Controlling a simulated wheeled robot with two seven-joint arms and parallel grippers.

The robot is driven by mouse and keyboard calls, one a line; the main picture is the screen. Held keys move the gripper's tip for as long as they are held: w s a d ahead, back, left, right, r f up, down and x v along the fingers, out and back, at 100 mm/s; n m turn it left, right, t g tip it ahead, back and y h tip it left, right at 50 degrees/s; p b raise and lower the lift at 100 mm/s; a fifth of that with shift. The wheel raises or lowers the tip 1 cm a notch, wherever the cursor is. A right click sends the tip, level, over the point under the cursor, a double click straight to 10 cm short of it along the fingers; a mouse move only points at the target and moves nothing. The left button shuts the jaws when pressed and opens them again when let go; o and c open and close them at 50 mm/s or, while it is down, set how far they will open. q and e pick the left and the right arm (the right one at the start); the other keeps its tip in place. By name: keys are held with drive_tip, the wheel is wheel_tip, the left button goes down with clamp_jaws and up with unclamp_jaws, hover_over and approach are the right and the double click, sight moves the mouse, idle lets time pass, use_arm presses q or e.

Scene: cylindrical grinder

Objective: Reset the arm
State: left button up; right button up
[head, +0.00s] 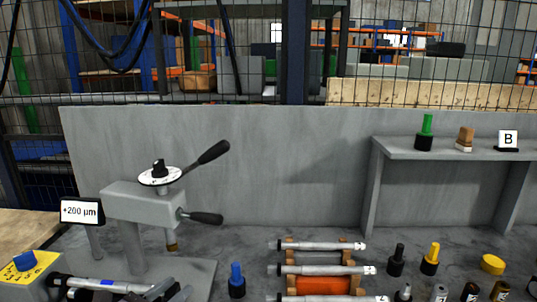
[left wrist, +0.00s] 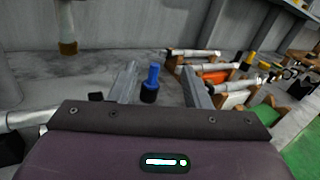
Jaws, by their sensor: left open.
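My left gripper (head: 170,290) shows at the bottom left of the head view, low in front of the grey grinder-like device (head: 145,200). In the left wrist view its two grey fingers (left wrist: 160,86) stand wide apart with nothing held between them. A blue-handled plug with a black base (left wrist: 150,85) stands upright on the bench beyond the fingertips. That blue plug (head: 236,281) is right of the gripper in the head view. My right gripper is not in view.
A silver shaft (head: 80,283) lies close to my left gripper. Several silver shafts rest on an orange-and-brown rack (head: 322,285). Black and yellow plugs (head: 430,258) stand right of it. A grey shelf (head: 445,150) and back panel bound the bench.

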use_arm(q)
drive_tip(key=s+d+f+n+g+y, duration=0.1)
drive_tip(key=s+f+n+g+y, duration=0.25)
drive_tip(key=n, duration=0.85)
drive_tip(key=s+d+f+n+g+y, duration=0.1)
drive_tip(key=s+f+n+y, duration=0.25)
drive_tip(key=f+n, duration=0.55)
drive_tip(key=s+f+n+g+y, duration=0.2)
drive_tip(key=s+n+g, duration=0.5)
drive_tip(key=s+n, duration=0.85)
wheel_tip(320, 180, down, 32)
drive_tip(key=n+g+b, duration=0.2)
drive_tip(key=s+a+f, duration=0.2)
drive_tip(key=s+f, duration=0.7)
drive_tip(key=s, duration=0.1)
drive_tip(key=s+a+f, duration=0.2)
drive_tip(key=s+f, duration=0.7)
drive_tip(key=s, duration=0.1)
drive_tip(key=shift+f+g+b, duration=0.4)
drive_tip(key=shift+g, duration=0.05)
